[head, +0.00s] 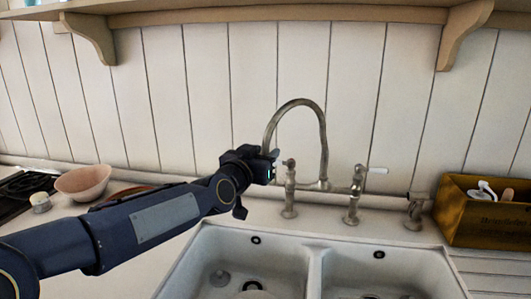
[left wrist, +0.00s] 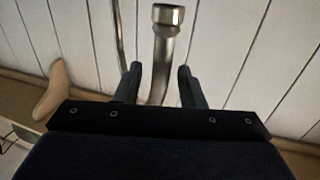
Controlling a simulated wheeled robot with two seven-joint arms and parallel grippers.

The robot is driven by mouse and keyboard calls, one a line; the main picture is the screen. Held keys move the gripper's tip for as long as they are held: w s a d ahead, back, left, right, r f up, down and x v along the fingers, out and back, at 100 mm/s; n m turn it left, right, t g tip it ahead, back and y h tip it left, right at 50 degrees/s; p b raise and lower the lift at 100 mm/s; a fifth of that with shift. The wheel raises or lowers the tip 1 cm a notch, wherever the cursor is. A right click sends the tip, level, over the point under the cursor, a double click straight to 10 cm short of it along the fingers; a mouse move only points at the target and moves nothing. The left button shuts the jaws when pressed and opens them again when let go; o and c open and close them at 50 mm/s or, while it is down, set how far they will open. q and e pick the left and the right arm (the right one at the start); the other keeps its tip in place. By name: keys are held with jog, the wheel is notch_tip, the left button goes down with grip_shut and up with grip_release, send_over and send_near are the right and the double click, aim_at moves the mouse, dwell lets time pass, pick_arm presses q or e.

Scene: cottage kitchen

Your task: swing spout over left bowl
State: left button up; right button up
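The metal spout (head: 300,102) is a tall curved tube on the bridge tap. It arcs up from the tap's middle and comes down on the left, where its lower end is hidden by my left gripper (head: 268,172). In the left wrist view, the spout (left wrist: 166,45) runs between the two fingers of my left gripper (left wrist: 160,80). The fingers stand apart, with a visible gap on the left side of the tube. The left bowl (head: 197,262) of the sink is below the gripper in the head view. My right gripper is out of view.
The right bowl (head: 440,268) adjoins the left one. Tap handles (head: 289,190) stand close to the gripper. A wooden box (head: 465,215) is at right, a pink bowl (head: 83,183) and a small jar (head: 40,203) at left. A shelf (head: 270,14) hangs above.

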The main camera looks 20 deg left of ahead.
pick_arm(q)
jog(key=s, duration=0.6)
jog(key=shift+s+a, duration=0.2)
jog(key=shift+a, duration=0.15)
jog(key=s+d+f+n+g+h+p, duration=0.1)
jog(key=s+f+g, duration=0.5)
jog(key=s+f, duration=0.5)
jog(key=s+d+f+n+g+h+p, duration=0.1)
jog(key=s+d+f+g+p, duration=0.1)
jog(key=s+f+g, duration=0.4)
jog(key=s+f, duration=0.5)
jog(key=s, duration=0.7)
jog(key=shift+s+d+n, duration=0.15)
jog(key=shift+d+n, duration=0.1)
jog(key=shift+n, duration=0.15)
